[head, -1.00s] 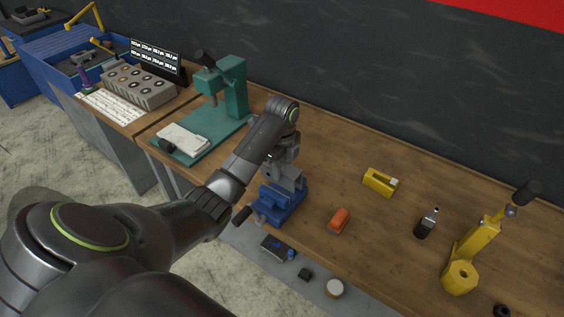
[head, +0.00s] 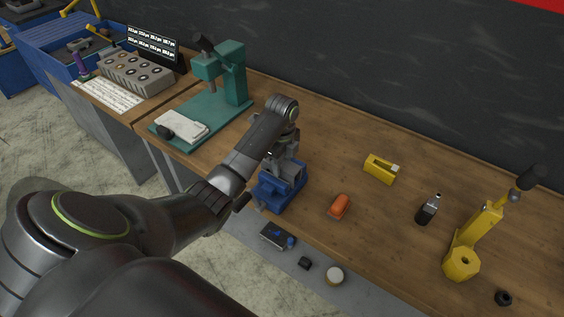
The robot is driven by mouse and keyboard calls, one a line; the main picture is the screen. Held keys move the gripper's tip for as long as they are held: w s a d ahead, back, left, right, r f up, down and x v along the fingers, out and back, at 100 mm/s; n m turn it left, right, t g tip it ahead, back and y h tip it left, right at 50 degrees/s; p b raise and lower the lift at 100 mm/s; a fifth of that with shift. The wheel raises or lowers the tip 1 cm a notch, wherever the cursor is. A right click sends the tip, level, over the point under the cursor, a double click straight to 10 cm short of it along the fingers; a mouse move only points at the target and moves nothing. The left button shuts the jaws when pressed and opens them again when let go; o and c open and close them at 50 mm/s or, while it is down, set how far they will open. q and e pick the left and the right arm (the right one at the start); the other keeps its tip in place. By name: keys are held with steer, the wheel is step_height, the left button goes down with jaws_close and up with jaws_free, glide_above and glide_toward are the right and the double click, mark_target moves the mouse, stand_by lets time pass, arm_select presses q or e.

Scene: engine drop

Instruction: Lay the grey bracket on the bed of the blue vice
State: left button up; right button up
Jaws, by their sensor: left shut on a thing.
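The blue vice (head: 281,195) stands at the front edge of the wooden bench, near the middle of the head view. My left gripper (head: 284,155) points down right over the vice. It is shut on the grey bracket (head: 287,168), which shows only as a small grey shape between the gripper and the vice. The fingertips are hard to make out against the grey. I cannot tell whether the bracket touches the bed of the vice. My right gripper is not in view.
An orange object (head: 340,206) and a yellow tape dispenser (head: 380,169) lie right of the vice. A green press (head: 232,78) stands to the left. A black-and-silver item (head: 428,209) and a yellow stand (head: 470,245) are further right. Bare bench lies between them.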

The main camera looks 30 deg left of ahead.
arm_select(q)
steer(key=shift+f, duration=0.25)
stand_by(0.4)
steer(key=o, duration=1.4)
steer(key=shift+f, duration=0.1)
